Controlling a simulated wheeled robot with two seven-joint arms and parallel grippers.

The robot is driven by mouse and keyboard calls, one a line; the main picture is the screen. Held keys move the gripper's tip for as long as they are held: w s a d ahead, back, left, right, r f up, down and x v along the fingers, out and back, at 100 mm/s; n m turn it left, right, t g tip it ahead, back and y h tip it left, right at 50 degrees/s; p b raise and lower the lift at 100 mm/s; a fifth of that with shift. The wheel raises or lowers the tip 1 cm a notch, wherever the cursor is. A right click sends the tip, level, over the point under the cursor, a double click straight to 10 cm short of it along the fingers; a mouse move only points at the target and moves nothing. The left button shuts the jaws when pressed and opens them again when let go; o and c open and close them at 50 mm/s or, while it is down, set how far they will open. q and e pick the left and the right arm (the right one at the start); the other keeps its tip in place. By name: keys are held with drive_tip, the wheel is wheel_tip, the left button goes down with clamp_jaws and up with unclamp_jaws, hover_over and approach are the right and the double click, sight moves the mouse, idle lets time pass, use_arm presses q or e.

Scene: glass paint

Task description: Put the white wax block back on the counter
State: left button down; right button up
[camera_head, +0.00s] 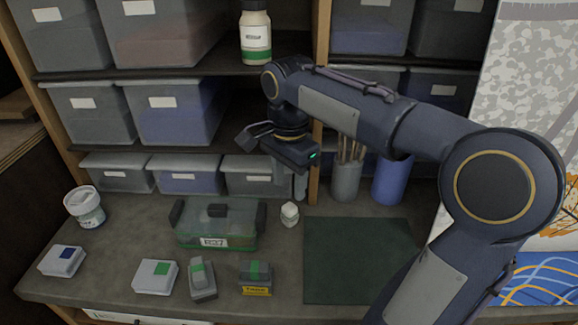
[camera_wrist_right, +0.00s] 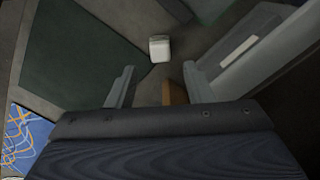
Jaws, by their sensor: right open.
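The white wax block (camera_head: 289,214) is a small pale block resting on the counter (camera_head: 130,232), between the green-lidded case and the dark green mat. It also shows in the right wrist view (camera_wrist_right: 160,48), beyond my fingertips and near a corner of the mat. My right gripper (camera_head: 277,162) is above and behind the block, in front of the shelf bins. Its two fingers (camera_wrist_right: 158,82) are spread apart with nothing between them, and they are clear of the block. My left gripper is not in view.
The green mat (camera_head: 360,260) lies bare. A clear green case (camera_head: 216,228) stands left of the block. Several small boxes, including a yellow-labelled one (camera_head: 256,277), line the front. A brush cup (camera_head: 346,180) and blue cylinder (camera_head: 392,179) stand behind. Shelf bins (camera_head: 187,174) fill the back.

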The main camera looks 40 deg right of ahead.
sight(289, 207)
drive_tip(key=shift+r, duration=1.65)
